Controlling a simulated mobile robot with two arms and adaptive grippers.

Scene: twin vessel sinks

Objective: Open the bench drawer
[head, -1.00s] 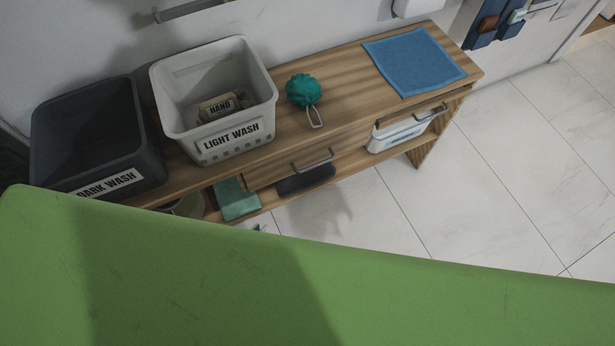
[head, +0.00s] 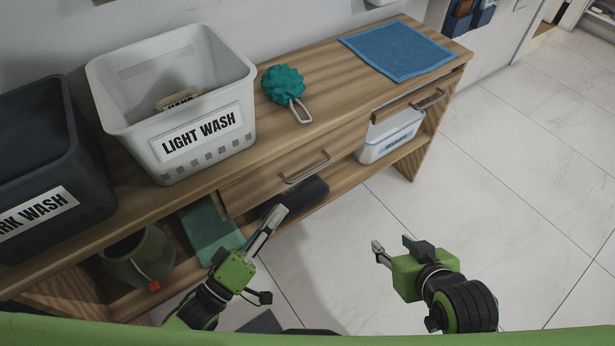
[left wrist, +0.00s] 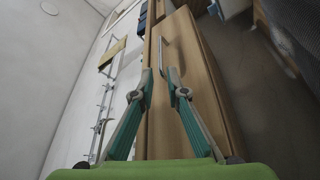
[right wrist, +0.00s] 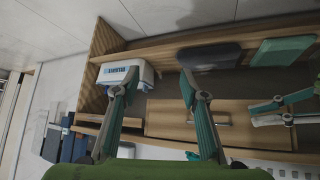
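The wooden bench (head: 330,75) has a drawer (head: 250,190) in its front with a metal bar handle (head: 305,167). This drawer looks shut. My left gripper (head: 279,218) is in front of it, a little below the handle, empty. In the left wrist view its fingers (left wrist: 160,78) are parted, with the handle (left wrist: 163,52) just ahead of them. A second, narrower front with a handle (head: 428,100) is at the bench's right end. My right gripper (head: 392,246) is open and empty, out in front of the bench; its parted fingers also show in the right wrist view (right wrist: 159,80).
A white light-wash basket (head: 130,125), a dark basket (head: 40,165), a teal pouf (head: 282,84) and a blue towel (head: 398,50) are on top. A white box (head: 392,138), dark roll (head: 295,194), green cloth (head: 207,235) and pot (head: 140,255) are below. Floor at right is clear.

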